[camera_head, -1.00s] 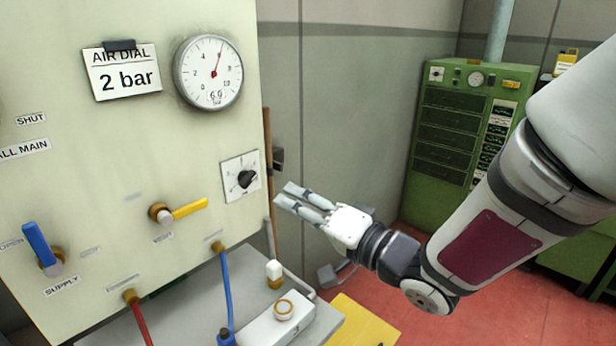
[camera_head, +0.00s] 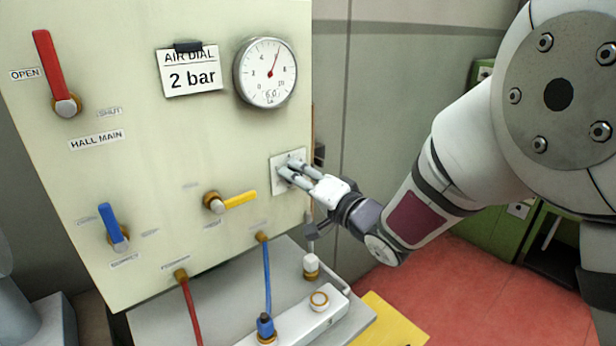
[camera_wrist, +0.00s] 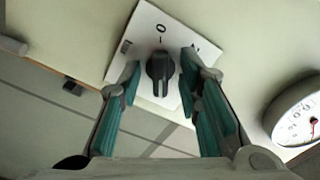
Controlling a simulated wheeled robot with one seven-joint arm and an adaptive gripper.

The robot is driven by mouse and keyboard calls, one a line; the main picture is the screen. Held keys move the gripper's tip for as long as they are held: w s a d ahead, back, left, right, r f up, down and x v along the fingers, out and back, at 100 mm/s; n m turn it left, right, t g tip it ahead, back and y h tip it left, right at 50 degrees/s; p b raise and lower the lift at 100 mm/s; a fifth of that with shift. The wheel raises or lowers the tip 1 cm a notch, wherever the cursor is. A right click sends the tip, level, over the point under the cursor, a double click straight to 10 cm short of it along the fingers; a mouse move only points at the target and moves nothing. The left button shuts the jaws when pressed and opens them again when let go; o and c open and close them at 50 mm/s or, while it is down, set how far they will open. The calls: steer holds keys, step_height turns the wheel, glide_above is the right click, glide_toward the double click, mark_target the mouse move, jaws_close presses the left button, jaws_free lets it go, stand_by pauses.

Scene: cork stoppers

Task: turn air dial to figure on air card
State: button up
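The air card (camera_head: 190,72) is clipped high on the cream panel and reads "AIR DIAL 2 bar". The round gauge (camera_head: 265,73) beside it has a red needle near 6, and its readout looks like 6.0. The air dial is a black knob (camera_wrist: 160,68) on a white square plate (camera_wrist: 147,28), which also shows in the head view (camera_head: 277,178). My gripper (camera_wrist: 162,82) is open, with one teal-padded finger on each side of the knob and visible gaps between. In the head view my gripper (camera_head: 285,168) hides most of the knob.
A yellow-handled valve (camera_head: 238,199) sits left of the dial. A blue lever (camera_head: 110,224) and a red lever (camera_head: 52,70) are further left. Below, a grey bench (camera_head: 160,322) carries a white block (camera_head: 300,318) and hoses. Red floor lies open to the right.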

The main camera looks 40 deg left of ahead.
jaws_close()
steer(key=shift+n+b, duration=0.3)
steer(key=n+b, duration=2.3)
steer(key=b, duration=0.3)
steer(key=shift+f, duration=0.1)
